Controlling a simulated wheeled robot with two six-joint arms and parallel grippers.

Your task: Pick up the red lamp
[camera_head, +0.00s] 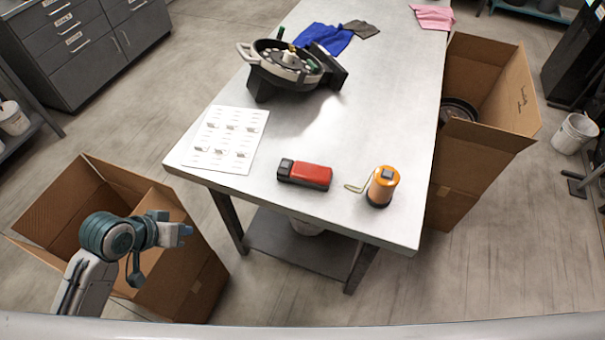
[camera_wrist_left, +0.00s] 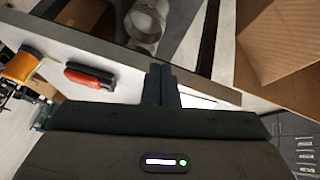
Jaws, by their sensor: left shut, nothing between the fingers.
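The red lamp (camera_head: 305,174) is a red block with a black end. It lies on the near part of the grey-white table (camera_head: 330,215), between the instruction sheet and the orange lamp. It also shows in the left wrist view (camera_wrist_left: 90,76) at upper left. My left gripper (camera_head: 186,231) is off the table's near left corner, over the left cardboard box and well apart from the red lamp. Its fingers (camera_wrist_left: 160,75) are together and empty in the left wrist view. My right gripper is not in view.
An orange lamp (camera_head: 382,186) with a cord stands right of the red lamp. A printed sheet (camera_head: 225,139) lies at left, and a seed meter (camera_head: 290,65) stands farther back. Open cardboard boxes stand left (camera_head: 185,270) and right (camera_head: 495,130) of the table.

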